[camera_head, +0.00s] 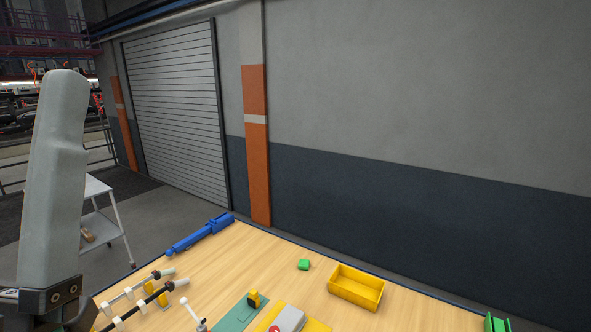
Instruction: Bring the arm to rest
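My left arm stands upright at the left edge of the head view, with a large pale grey link. Its gripper is not in the picture. My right arm and gripper are not in view either. The wooden table (235,275) fills the lower part of the view. Nothing that I can see on it is held by a gripper.
On the table are a yellow bin (357,288), a small green block (304,265), a blue tool-like object (203,234), rods with clamps (140,298), a teal plate (236,316) and a green part (495,322). A white cart (103,216) stands left; a wall rises behind.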

